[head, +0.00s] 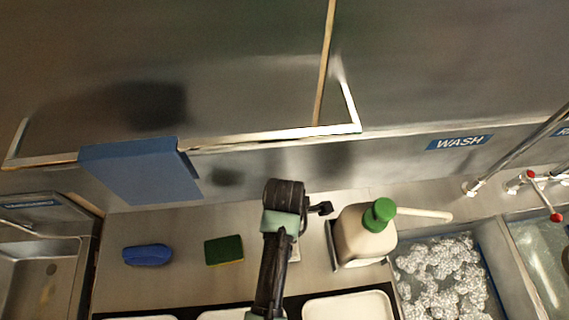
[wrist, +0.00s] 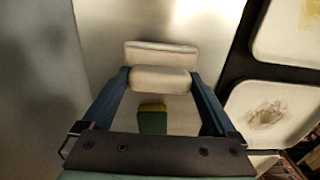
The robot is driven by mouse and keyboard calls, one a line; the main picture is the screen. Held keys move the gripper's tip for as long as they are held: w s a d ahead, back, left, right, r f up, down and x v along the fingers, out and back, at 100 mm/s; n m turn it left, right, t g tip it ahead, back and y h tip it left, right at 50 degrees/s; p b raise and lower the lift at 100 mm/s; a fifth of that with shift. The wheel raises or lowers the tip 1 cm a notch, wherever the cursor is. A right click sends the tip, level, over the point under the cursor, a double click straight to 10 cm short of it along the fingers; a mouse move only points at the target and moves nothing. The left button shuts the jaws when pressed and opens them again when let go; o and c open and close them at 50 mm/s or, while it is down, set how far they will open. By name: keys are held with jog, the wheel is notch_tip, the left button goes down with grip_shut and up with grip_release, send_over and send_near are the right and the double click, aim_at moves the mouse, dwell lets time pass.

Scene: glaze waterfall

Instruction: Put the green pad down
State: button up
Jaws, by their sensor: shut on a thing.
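The green pad (head: 224,250), a green and yellow sponge, lies flat on the steel counter in the head view, left of my gripper and apart from it. The wrist view also shows the pad (wrist: 153,119) between the finger bars, touching neither. My gripper (wrist: 160,80) is shut on an off-white rounded block (wrist: 160,79), gripped at its two ends by the fingertips. A flat off-white piece (wrist: 160,53) shows just beyond it; I cannot tell whether the two are joined. In the head view the arm hides most of the held block.
A blue sponge (head: 147,255) lies left of the green pad. A cream jug with a green cap (head: 366,234) stands close right of my gripper. White trays (head: 348,306) line the front edge. A sink of suds (head: 445,275) is at right. Bare counter surrounds the pad.

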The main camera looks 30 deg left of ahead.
jog(key=shift+f, duration=1.85)
jog(key=shift+f, duration=0.2)
jog(key=o, duration=0.8)
jog(key=shift+r, duration=0.15)
notch_tip(320, 180, up, 12)
jog(key=shift+r+b, duration=0.1)
jog(key=shift+b, duration=0.25)
